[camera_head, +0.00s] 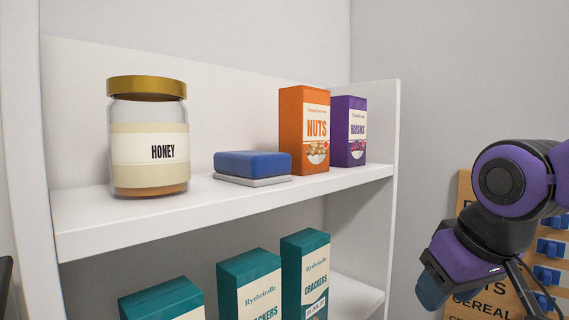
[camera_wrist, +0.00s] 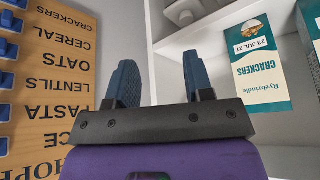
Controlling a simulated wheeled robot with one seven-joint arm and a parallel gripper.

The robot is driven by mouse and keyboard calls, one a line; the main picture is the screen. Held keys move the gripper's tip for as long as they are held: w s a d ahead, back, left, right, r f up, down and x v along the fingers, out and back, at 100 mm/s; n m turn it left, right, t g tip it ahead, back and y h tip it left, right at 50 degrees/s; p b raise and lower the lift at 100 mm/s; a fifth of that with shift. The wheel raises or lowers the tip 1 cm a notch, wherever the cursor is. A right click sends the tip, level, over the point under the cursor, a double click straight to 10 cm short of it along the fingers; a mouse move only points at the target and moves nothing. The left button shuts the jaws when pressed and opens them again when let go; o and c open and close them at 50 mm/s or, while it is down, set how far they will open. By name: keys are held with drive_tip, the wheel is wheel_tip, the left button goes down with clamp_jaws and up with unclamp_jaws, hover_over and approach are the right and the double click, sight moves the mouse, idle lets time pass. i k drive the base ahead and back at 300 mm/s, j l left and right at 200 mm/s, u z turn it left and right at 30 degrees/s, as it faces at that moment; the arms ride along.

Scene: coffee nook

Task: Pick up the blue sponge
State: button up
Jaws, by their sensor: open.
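The blue sponge (camera_head: 252,164) is a flat block with a pale grey layer beneath it, lying on the upper white shelf (camera_head: 95,235) between the honey jar and the nuts box. It is not in the wrist view. In the wrist view my gripper (camera_wrist: 158,80) is open, with two dark blue fingers apart and nothing between them. In the head view my arm is at the right, beyond the shelf's right side panel and lower than the sponge, well apart from it. The fingertips are hardly visible there.
A honey jar (camera_head: 149,145) stands left of the sponge. An orange nuts box (camera_head: 304,130) and a purple raisins box (camera_head: 348,131) stand to its right. Several teal cracker boxes (camera_head: 250,290) fill the lower shelf. A wooden label board (camera_wrist: 48,85) hangs beside my gripper.

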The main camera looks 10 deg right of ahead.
sight(251, 168)
drive_tip(key=i+u, duration=0.1)
drive_tip(key=u, duration=0.55)
